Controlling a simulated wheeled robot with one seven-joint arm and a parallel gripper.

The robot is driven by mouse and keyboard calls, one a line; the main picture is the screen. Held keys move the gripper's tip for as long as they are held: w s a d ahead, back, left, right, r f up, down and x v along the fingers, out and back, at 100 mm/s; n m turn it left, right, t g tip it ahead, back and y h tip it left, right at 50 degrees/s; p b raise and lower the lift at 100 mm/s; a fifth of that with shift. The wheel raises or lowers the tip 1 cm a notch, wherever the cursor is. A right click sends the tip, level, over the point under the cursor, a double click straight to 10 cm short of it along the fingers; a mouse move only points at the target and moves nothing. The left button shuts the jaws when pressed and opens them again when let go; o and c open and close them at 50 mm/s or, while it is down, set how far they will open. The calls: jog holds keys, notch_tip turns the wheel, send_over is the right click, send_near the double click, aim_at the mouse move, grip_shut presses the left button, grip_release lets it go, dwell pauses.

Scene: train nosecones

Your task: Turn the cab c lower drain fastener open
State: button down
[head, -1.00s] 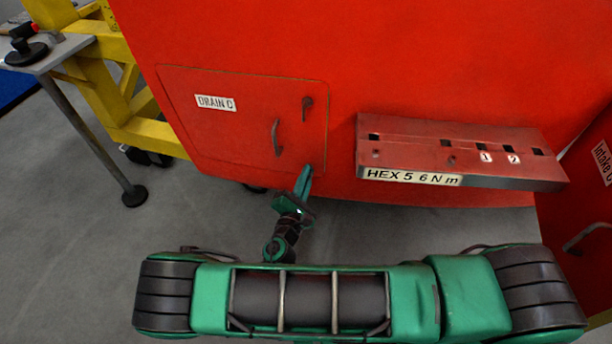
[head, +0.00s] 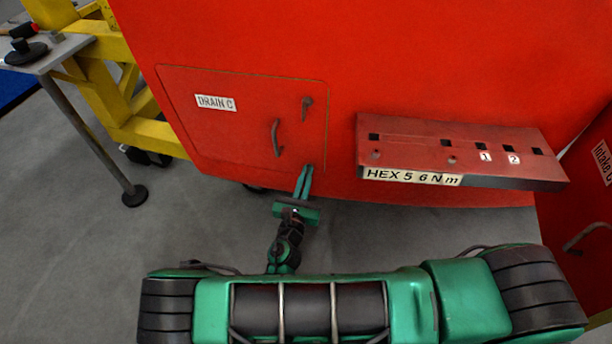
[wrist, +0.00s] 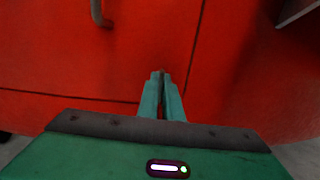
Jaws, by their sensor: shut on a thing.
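The red drain door (head: 235,135), labelled DRAIN C, lies flat in the red nosecone wall. An upper fastener (head: 307,103) sits near its upper right, above and right of a curved pull handle (head: 276,138). My gripper (head: 308,169) reaches up to the door's lower right corner. In the wrist view its two green fingers (wrist: 162,74) are nearly together, shut on a small part at their tips. From its place this is the lower drain fastener (wrist: 162,71); it is mostly hidden by the fingers, so its angle cannot be told.
A red tool shelf (head: 420,150), labelled HEX 5 6 Nm, juts out right of the door. A yellow frame (head: 120,100) and a grey stand table (head: 60,55) are at the left. Another red panel with a handle (head: 585,238) stands at the far right.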

jog(key=shift+f+n, duration=0.15)
jog(key=shift+n, duration=0.15)
jog(key=c, duration=1.9)
grip_release()
jog(key=shift+c, duration=0.2)
jog(key=v, duration=1)
jog(key=shift+s, duration=0.35)
jog(key=shift+f, duration=0.1)
